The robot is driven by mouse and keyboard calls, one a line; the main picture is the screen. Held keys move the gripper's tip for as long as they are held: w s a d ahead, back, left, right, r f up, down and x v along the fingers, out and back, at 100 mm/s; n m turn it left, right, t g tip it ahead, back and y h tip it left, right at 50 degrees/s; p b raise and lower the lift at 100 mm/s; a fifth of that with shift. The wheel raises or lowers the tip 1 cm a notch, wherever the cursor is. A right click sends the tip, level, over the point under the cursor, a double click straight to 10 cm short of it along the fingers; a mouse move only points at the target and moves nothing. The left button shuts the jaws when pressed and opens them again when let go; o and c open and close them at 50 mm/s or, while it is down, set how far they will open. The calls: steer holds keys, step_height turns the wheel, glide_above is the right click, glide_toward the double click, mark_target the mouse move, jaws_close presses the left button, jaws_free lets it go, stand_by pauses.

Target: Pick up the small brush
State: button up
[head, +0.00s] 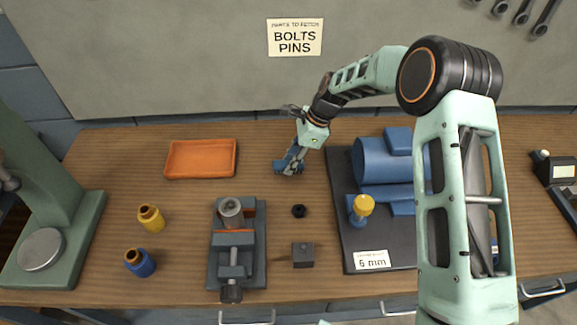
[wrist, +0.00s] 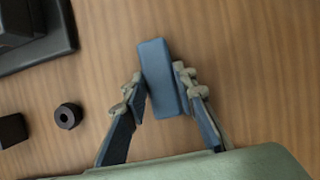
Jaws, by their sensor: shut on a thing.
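The small brush, seen as a plain blue block (wrist: 161,78), is between the fingers of my gripper (wrist: 160,95) in the wrist view. Both fingers touch its sides, and the gripper is shut on it. No bristles can be made out. In the head view my gripper (head: 291,158) points down over the wooden bench behind the vise and motor, with blue at its tips. Whether the brush touches the bench is not clear.
An orange tray (head: 201,176) lies left of my gripper. A vise (head: 236,270), black nut (head: 298,211) and dark block (head: 303,262) stand nearer the front. A blue motor (head: 382,160) is close on the right. Yellow (head: 152,221) and blue (head: 140,265) bottles stand left.

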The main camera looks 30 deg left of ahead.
mark_target(284, 164)
steer(key=shift+r, duration=0.1)
steer(key=shift+r, duration=0.5)
step_height(284, 164, up, 3)
steer(key=shift+s+d+f, duration=0.1)
steer(key=shift+d, duration=0.05)
steer(key=s+d+r+b, duration=0.3)
steer(key=s+d+r, duration=0.6)
steer(key=d, duration=0.1)
steer(key=shift+s+r, duration=0.25)
